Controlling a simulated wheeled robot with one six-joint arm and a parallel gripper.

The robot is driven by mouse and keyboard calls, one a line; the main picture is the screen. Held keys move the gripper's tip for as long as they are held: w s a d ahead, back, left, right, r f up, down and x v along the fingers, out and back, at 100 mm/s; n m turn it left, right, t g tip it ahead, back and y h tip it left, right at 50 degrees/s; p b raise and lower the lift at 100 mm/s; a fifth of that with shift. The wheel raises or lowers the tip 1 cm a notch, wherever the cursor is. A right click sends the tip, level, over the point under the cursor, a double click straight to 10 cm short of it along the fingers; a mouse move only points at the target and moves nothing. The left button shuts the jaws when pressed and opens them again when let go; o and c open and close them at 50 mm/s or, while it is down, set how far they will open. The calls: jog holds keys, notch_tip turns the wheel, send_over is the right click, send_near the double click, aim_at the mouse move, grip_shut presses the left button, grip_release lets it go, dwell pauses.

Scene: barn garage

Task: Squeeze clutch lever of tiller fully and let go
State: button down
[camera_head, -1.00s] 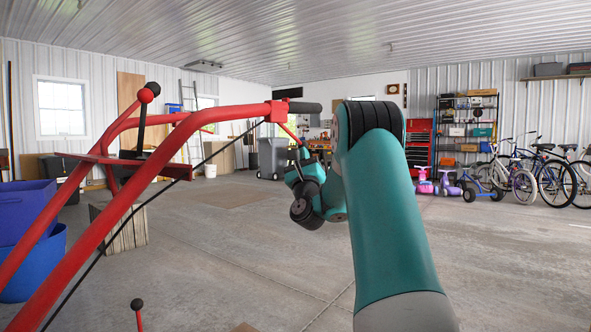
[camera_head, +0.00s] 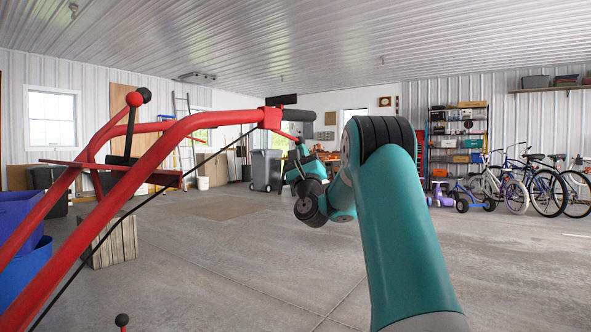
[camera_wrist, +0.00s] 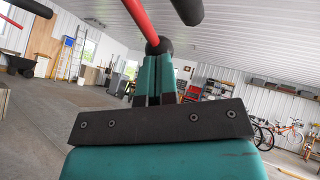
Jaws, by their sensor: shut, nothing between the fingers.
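The red tiller handlebars (camera_head: 150,158) rise on the left of the head view. The near bar ends in a black grip (camera_head: 299,115). The red clutch lever (camera_head: 285,134) slants down below this grip, with a clear gap between them. In the wrist view the lever (camera_wrist: 128,14) comes down from the top to a black ball end (camera_wrist: 158,46), and the grip shows as a black bar (camera_wrist: 188,9). My gripper (camera_wrist: 154,60) is shut and empty, its teal fingertips right at the ball. I cannot tell whether they touch it. In the head view my wrist partly hides the fingers.
A black cable (camera_head: 130,212) runs along the near bar. Blue bins (camera_head: 22,262) are at the left, a wooden block (camera_head: 112,242) behind. Bikes (camera_head: 535,185) stand far right. The middle floor is clear.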

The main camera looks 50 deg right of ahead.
jog(key=shift+r, duration=0.3)
dwell(0.5)
jog(key=d+f+b+v, duration=0.1)
jog(key=b+v, duration=1.3)
jog(key=b, duration=0.2)
jog(key=shift+w+f, duration=0.1)
